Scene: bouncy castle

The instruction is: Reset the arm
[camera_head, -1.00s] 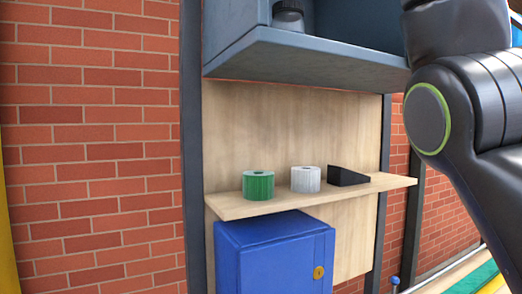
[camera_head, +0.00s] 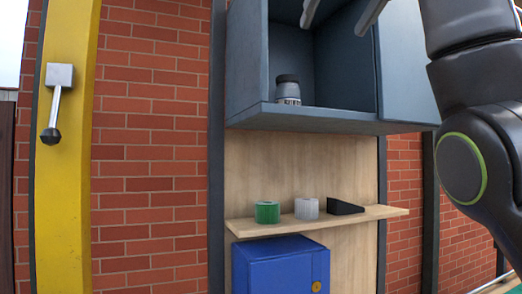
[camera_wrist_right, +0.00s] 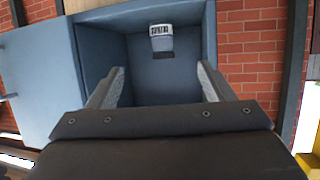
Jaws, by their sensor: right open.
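My right gripper (camera_head: 342,14) shows at the top of the head view, its two fingers apart and empty, in front of the open grey cabinet. In the right wrist view my right gripper (camera_wrist_right: 157,88) is open, with nothing between the fingers. My right arm fills the right side of the head view. My left gripper is not in view.
A grey cabinet (camera_head: 300,118) holds a dark-lidded jar (camera_head: 288,90), also seen in the right wrist view (camera_wrist_right: 161,38). Below, a wooden shelf (camera_head: 385,213) carries a green roll (camera_head: 267,212), a white roll (camera_head: 306,209) and a black wedge (camera_head: 345,206). A blue box (camera_head: 270,268) hangs underneath. A lever (camera_head: 55,105) is on a yellow post.

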